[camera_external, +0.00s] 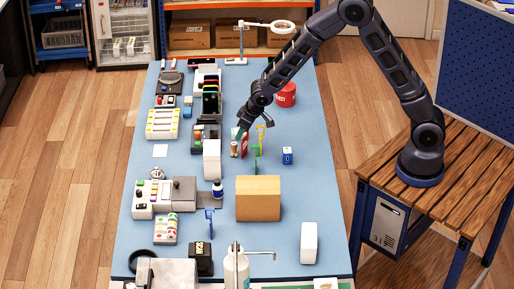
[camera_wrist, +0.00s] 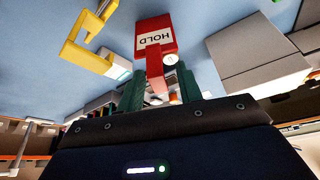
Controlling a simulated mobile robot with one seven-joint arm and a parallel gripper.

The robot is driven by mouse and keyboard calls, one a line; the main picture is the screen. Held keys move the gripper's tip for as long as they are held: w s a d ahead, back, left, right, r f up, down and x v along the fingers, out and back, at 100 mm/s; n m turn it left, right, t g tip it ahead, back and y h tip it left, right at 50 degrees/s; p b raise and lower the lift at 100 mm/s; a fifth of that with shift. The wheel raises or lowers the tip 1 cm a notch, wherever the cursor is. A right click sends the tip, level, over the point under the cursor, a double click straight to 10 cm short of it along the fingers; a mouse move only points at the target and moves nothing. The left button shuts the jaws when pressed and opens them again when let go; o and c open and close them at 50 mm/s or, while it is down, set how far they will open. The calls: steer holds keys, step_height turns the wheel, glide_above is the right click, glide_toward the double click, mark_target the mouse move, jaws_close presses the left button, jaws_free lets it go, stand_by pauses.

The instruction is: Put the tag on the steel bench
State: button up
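The tag, a red piece with a white label reading HOLD (camera_wrist: 155,38), is upside down in the wrist view. Its narrow red part reaches back between the two green fingers of my gripper (camera_wrist: 159,78). The fingers are apart with the red part between them; whether they press on it I cannot tell. In the external view my gripper (camera_external: 241,133) points down at the middle of the table, and the red tag (camera_external: 244,146) shows just below it. A blue-topped bench (camera_external: 320,190) lies under everything; I cannot tell whether its body is steel.
A yellow bracket (camera_external: 261,132) and a green one (camera_external: 256,158) stand close to the right of my gripper. A white upright block (camera_external: 211,160) is left of it. A cardboard box (camera_external: 258,198) and a blue cube (camera_external: 287,156) are nearby. The right side is fairly clear.

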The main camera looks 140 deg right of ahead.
steer(key=v, duration=1.1)
steer(key=w+a+r+n+t, duration=0.15)
steer(key=a+r, duration=0.35)
steer(key=a, duration=0.5)
steer(key=w+a+r+n+y, duration=0.1)
steer(key=w+a+r+n, duration=0.2)
steer(key=a+r, duration=0.5)
steer(key=w+a+r+n+t, duration=0.1)
steer(key=w+a+r+n, duration=0.15)
steer(key=a, duration=1.05)
steer(key=s+a+r+n+y, duration=0.1)
steer(key=s+a+n, duration=0.1)
steer(key=s+a, duration=0.3)
steer(key=s+a+r+n+y, duration=0.1)
steer(key=s+a, duration=0.4)
steer(key=a, duration=0.6)
steer(key=s+a+r+n+y, duration=0.1)
steer(key=s+a+r+n, duration=0.2)
steer(key=s+a, duration=0.3)
steer(key=a, duration=0.3)
steer(key=shift+s+a+r+t, duration=0.1)
steer(key=shift+s+a+t, duration=0.15)
steer(key=shift+s, duration=0.1)
steer(key=c, duration=0.4)
steer(key=shift+o, duration=0.2)
